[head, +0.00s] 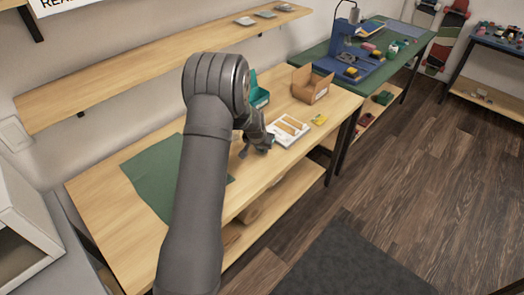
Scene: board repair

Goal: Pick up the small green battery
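My gripper (256,150) points down at the front part of the wooden workbench, just left of a white tray-like item with orange patches (290,130). Its two fingers look spread apart. A small green spot (265,150) shows right at the fingertips, close to the bench top; it may be the small green battery, but it is mostly hidden and too small to be sure. I cannot see whether the fingers touch it. My arm covers the middle of the bench.
The wooden workbench (120,165) carries a dark green mat (153,172), a teal bin (260,99), an open cardboard box (312,86) and a small yellow item (319,120). A wall shelf (150,75) runs behind. A green-topped table (405,62) stands to the right.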

